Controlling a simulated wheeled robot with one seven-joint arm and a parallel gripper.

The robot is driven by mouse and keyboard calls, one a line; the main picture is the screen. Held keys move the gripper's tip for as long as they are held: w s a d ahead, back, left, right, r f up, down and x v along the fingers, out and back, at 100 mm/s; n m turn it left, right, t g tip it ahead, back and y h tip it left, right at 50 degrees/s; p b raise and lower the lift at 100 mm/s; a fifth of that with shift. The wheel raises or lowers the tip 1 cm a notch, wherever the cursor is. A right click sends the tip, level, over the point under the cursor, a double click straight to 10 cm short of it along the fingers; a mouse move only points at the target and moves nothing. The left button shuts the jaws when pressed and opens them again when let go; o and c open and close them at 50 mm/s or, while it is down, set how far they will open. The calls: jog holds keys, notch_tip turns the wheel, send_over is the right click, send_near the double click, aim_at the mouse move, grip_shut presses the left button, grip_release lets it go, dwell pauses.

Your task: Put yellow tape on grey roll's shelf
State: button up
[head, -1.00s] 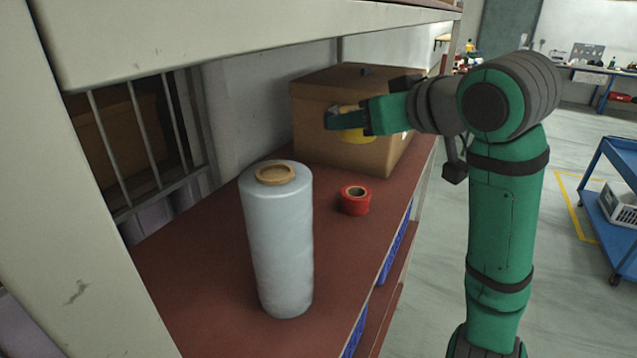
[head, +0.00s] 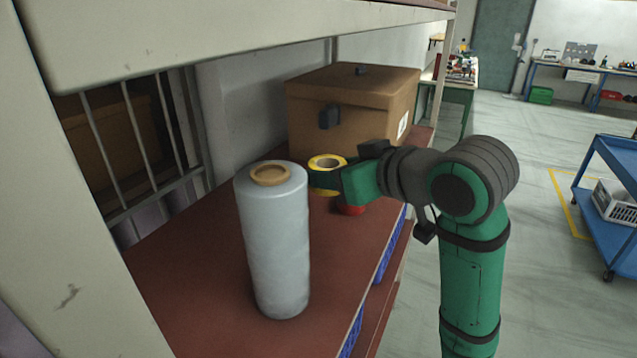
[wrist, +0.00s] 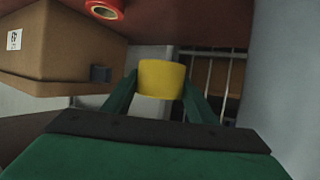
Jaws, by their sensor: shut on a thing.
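The yellow tape (head: 326,162) is held by my gripper (head: 322,178), which is shut on it. In the wrist view the yellow tape (wrist: 161,78) sits between the two green fingers (wrist: 160,92). The grey roll (head: 275,245) stands upright on the red-brown shelf (head: 205,285), left of and nearer than my gripper in the head view. The tape is above the shelf, close to the red tape (head: 350,209), which is partly hidden behind my gripper. The grey roll also appears as a large pale surface at the right of the wrist view (wrist: 282,70).
A cardboard box (head: 355,105) stands at the shelf's far end and also shows in the wrist view (wrist: 60,50). An upper shelf (head: 230,40) hangs overhead. A bare strip of shelf lies left of and in front of the grey roll. A blue cart (head: 605,190) stands at the right.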

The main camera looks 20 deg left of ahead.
aim_at(328, 243)
notch_tip(328, 243, down, 13)
jog(key=shift+r, duration=0.1)
dwell(0.6)
jog(key=shift+f, duration=0.2)
jog(key=o, duration=1.1)
jog(key=shift+r, duration=0.25)
jog(key=v, duration=1.2)
jog(key=shift+f, duration=0.1)
jog(key=shift+d, duration=0.15)
